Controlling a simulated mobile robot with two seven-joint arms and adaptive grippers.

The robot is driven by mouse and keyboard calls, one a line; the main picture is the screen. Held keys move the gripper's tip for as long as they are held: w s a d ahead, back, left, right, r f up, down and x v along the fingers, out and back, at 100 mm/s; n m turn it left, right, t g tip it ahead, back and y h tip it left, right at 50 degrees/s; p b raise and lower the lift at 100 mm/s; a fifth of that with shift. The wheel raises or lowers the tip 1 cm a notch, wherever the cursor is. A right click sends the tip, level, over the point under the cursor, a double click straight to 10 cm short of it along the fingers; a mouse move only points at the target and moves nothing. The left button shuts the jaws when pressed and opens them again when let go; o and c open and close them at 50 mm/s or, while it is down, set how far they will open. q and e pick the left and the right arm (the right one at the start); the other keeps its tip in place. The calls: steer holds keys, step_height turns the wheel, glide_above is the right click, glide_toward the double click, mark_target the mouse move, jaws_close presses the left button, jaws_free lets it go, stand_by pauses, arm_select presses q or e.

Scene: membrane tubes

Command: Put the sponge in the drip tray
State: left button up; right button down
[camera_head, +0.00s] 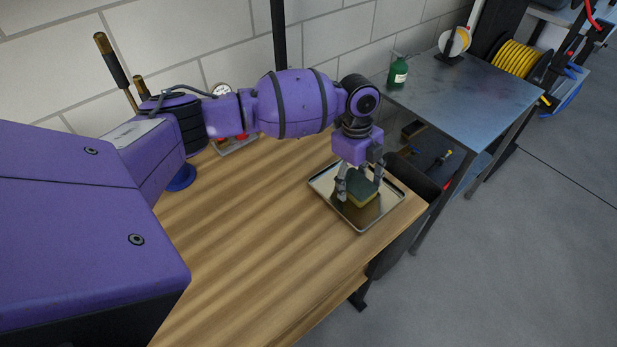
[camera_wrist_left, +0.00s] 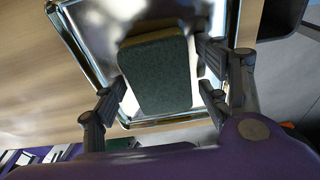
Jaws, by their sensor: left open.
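The sponge (camera_head: 362,189), dark green on top and yellow below, is in the metal drip tray (camera_head: 345,217) at the right end of the wooden bench. My left gripper (camera_head: 358,193) is over the tray with its fingers on either side of the sponge. In the left wrist view the sponge (camera_wrist_left: 157,75) shows its green face between the spread fingers of my left gripper (camera_wrist_left: 163,105), with gaps on its sides. The tray's rim (camera_wrist_left: 72,42) shows around it. Whether the sponge rests fully on the tray floor is hard to tell. My right gripper is not in view.
The wooden bench (camera_head: 255,240) is clear to the left of the tray.

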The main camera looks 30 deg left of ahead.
mark_target(352, 178)
arm_select(q)
step_height(352, 178, up, 12)
steer(key=a, duration=0.1)
steer(key=shift+w+a+r, duration=0.15)
steer(key=shift+w+a, duration=0.15)
steer(key=shift+w, duration=0.1)
stand_by(0.3)
